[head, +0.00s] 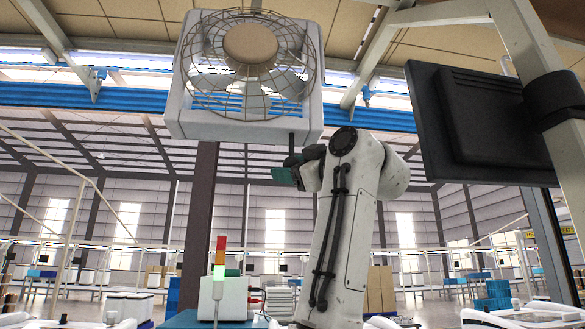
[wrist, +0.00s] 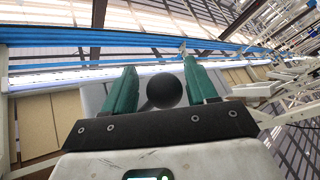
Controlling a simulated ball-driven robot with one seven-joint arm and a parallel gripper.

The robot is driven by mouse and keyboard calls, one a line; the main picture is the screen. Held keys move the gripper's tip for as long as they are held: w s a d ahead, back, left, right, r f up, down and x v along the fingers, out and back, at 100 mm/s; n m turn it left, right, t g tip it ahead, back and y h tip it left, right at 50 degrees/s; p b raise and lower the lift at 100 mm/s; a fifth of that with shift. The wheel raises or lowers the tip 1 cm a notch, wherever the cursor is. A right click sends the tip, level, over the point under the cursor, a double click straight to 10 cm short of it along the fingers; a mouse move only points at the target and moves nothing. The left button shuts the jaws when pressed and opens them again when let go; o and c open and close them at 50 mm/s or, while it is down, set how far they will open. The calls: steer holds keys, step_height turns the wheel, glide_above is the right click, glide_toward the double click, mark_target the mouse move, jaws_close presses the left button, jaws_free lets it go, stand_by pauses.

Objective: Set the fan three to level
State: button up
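The fan (head: 205,120) has a white square frame, a round wire cage and a tan hub, and hangs high at the upper left of centre in the head view. A short dark lever (head: 292,138) hangs below its lower right edge. My gripper (head: 285,175), with teal fingers, is just below this lever. In the wrist view my gripper (wrist: 163,88) is open, with a dark round knob (wrist: 163,90) between its fingers. A gap shows on the knob's left; its right side lies very close to the other finger. I cannot tell whether they touch. The fan's level markings are not readable.
A dark monitor-like panel (head: 480,125) on a pale post is at the right. A white box (head: 225,297) with a red, orange and lit green signal light (head: 220,257) stands below the fan. A blue beam (head: 140,105) crosses behind. The space left of the gripper looks clear.

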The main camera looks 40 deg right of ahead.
steer(key=shift+o, duration=0.2)
steer(key=shift+a, duration=0.1)
steer(key=shift+s+f+b, duration=0.3)
steer(key=shift+s+b, duration=0.05)
steer(key=shift+s, duration=0.2)
steer(key=b+v, duration=0.3)
steer(key=v, duration=0.6)
steer(key=shift+s+b, duration=0.35)
